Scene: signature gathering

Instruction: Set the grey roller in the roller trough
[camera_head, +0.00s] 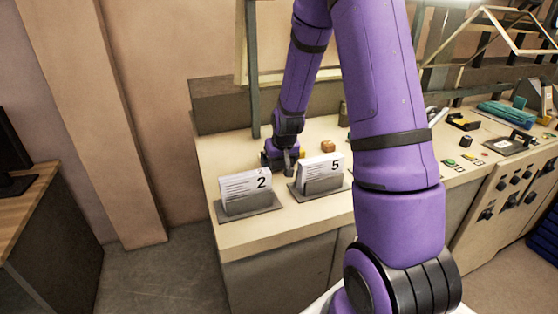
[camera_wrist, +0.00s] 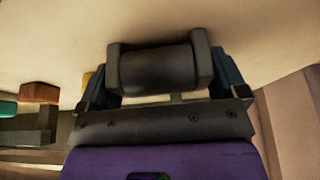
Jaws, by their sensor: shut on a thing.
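My gripper (camera_head: 281,160) is low over the far left part of the bench, behind the two numbered card holders. In the wrist view, my gripper (camera_wrist: 158,62) is shut on the grey roller (camera_wrist: 157,72), a short dark cylinder lying crosswise between the fingers. Pale bench top shows beyond the roller; I cannot tell whether the roller touches it. In the head view, the roller cannot be made out at my gripper. I cannot pick out the roller trough with certainty in either view.
Card holders marked 2 (camera_head: 249,207) and 5 (camera_head: 321,187) stand at the bench's front edge. An orange-brown block (camera_head: 328,146) lies right of my gripper and also shows in the wrist view (camera_wrist: 39,92). My arm hides the bench's middle.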

